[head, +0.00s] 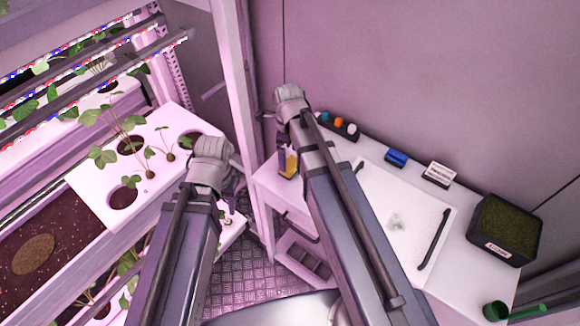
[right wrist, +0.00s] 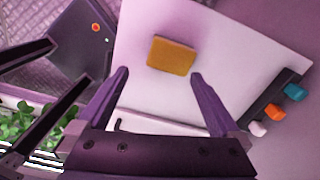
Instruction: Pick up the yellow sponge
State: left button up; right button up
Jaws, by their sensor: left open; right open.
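The yellow sponge (right wrist: 171,55) lies flat on the white table top in the right wrist view, near its edge. In the head view, the sponge (head: 291,166) shows as a small yellow patch, partly hidden by my right gripper. My right gripper (right wrist: 160,74) is open and empty. Its fingers point toward the sponge, with the sponge between and just beyond the fingertips, not visibly gripped. My left gripper (head: 229,200) is at the left in the head view, beyond the table's left end; its fingers are mostly hidden by its wrist and look empty.
The white table (head: 380,208) carries a rack of coloured caps (head: 338,124), a blue item (head: 396,157), a labelled block (head: 437,173), a dark rod (head: 434,240) and a black planter (head: 502,230). A green cup (head: 495,311) is at the lower right. Plant racks (head: 85,190) stand left.

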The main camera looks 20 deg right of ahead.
aim_at(290, 164)
jog(key=w+d+m, duration=0.1)
jog(key=m, duration=0.1)
jog(key=shift+d+m, duration=0.15)
jog(key=shift+m, duration=0.15)
jog(key=f+b, duration=0.8)
jog(key=shift+w+a, duration=0.2)
jog(key=shift+w, duration=0.15)
jog(key=shift+r, duration=0.15)
jog(key=shift+c, duration=0.2)
jog(key=c, duration=1)
jog(key=shift+c, duration=0.2)
jog(key=shift+r, duration=0.1)
notch_tip(290, 164, up, 10)
jog(key=p, duration=1)
